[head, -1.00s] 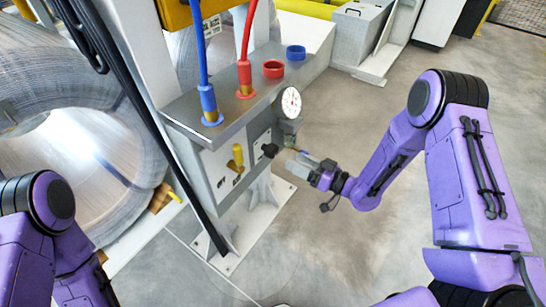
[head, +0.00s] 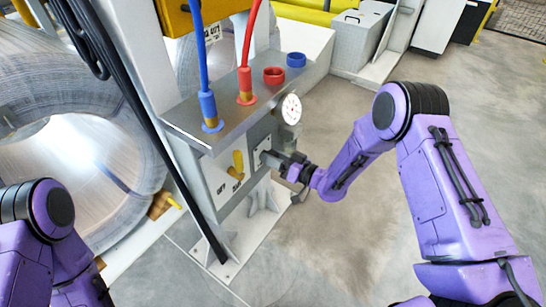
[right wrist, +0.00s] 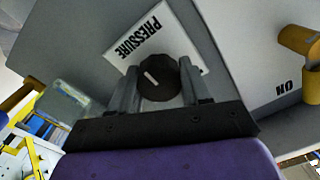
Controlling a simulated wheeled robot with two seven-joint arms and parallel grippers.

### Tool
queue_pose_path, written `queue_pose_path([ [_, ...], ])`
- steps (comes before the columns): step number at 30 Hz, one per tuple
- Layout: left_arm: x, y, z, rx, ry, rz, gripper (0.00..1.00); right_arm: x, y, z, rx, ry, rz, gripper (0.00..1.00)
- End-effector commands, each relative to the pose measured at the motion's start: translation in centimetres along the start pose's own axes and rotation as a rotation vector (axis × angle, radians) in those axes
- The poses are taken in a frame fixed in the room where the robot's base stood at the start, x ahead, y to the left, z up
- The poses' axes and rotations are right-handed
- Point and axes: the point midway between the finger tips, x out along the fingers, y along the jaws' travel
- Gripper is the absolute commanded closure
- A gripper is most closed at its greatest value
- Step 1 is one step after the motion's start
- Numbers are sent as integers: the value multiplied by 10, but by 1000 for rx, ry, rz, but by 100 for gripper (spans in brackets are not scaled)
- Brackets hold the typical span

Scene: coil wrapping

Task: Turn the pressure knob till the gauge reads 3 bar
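The pressure knob (right wrist: 157,78) is round and black with a white pointer mark, on a white plate lettered PRESSURE (right wrist: 137,37). My right gripper (right wrist: 157,70) is open, with one finger on each side of the knob; I cannot tell whether they touch it. In the head view the right gripper (head: 276,157) is at the front of the grey cabinet (head: 222,175) and hides the knob. The white round gauge (head: 291,109) stands at the cabinet's right end; its reading is too small to tell. My left arm is at the lower left, its gripper out of view.
A yellow lever (head: 238,161) is left of the knob, near an ON label (right wrist: 289,86). Blue (head: 208,103) and red (head: 246,80) hoses rise from the cabinet top, beside a red ring (head: 274,74) and a blue ring (head: 296,59). The floor to the right is clear.

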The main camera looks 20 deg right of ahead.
Motion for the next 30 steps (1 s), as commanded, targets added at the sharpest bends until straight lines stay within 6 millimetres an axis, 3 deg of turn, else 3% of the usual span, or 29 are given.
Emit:
queue_pose_path([
  [11, 2, 0, 1, 0, 0, 0, 57, 0, 0, 1, -71, -4, 0, 83],
  [30, 19, 2, 8, 0, 0, 0, 57, 0, -2, 3, -568, -20, 7, 83],
])
